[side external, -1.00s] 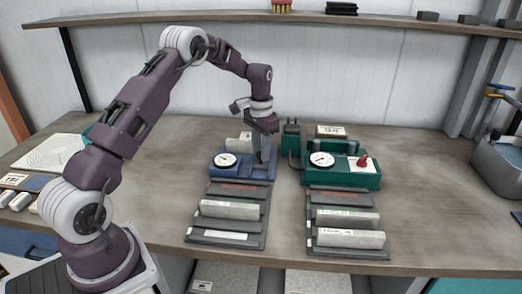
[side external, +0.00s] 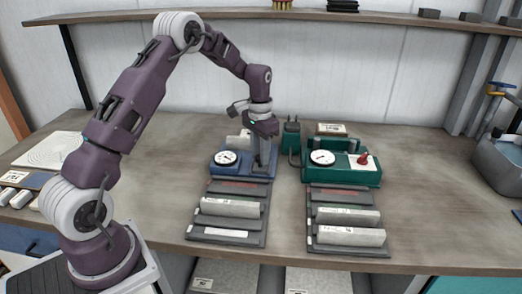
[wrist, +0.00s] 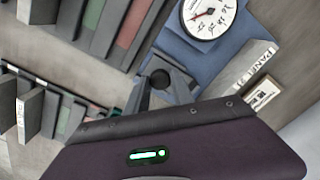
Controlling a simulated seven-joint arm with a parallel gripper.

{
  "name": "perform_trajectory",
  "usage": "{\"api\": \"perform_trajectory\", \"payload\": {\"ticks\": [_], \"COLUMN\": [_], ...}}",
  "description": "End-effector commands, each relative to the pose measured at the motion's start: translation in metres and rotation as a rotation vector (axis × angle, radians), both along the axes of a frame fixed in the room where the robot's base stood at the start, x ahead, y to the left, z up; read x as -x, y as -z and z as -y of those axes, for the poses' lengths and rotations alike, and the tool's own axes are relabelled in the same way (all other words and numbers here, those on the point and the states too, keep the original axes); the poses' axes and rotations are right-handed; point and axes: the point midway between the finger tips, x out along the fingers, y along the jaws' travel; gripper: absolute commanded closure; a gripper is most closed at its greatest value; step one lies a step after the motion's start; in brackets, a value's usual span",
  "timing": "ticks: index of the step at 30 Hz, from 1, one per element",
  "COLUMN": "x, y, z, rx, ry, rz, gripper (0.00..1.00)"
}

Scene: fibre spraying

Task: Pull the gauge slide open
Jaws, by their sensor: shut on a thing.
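A blue gauge unit (side external: 237,172) with a round white dial (side external: 225,158) stands on the bench, left of a green unit. My gripper (side external: 262,165) reaches down onto its right part. In the wrist view my gripper (wrist: 162,90) has its fingers around a dark round knob (wrist: 160,78) on the blue unit (wrist: 185,55), and is shut on it. The dial (wrist: 208,15) shows at the top of the wrist view. Most of the knob is hidden by the gripper in the side view. How far the slide is out cannot be told.
A green unit (side external: 345,172) with a dial and red knob stands close to the right. Racks of grey slabs (side external: 227,222) lie in front of both units. A light label block (wrist: 245,70) is beside the blue unit. Bare bench lies further right.

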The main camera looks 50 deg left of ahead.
Motion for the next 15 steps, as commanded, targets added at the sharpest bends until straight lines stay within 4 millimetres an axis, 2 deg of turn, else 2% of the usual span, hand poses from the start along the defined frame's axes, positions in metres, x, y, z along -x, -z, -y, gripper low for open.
{"api": "perform_trajectory", "payload": {"ticks": [5, 6, 9, 15], "x": [0.003, 0.0032, 0.0032, 0.0024], "y": [0.0001, 0.0001, 0.0002, 0.0003], "z": [0.0044, 0.0046, 0.0044, 0.0032], "rx": [0.01, 0.01, 0.01, 0.008], "ry": [0.003, 0.003, 0.003, 0.002], "rz": [-0.013, -0.014, -0.014, -0.011], "gripper": [1.0, 0.7, 0.5, 0.5]}}
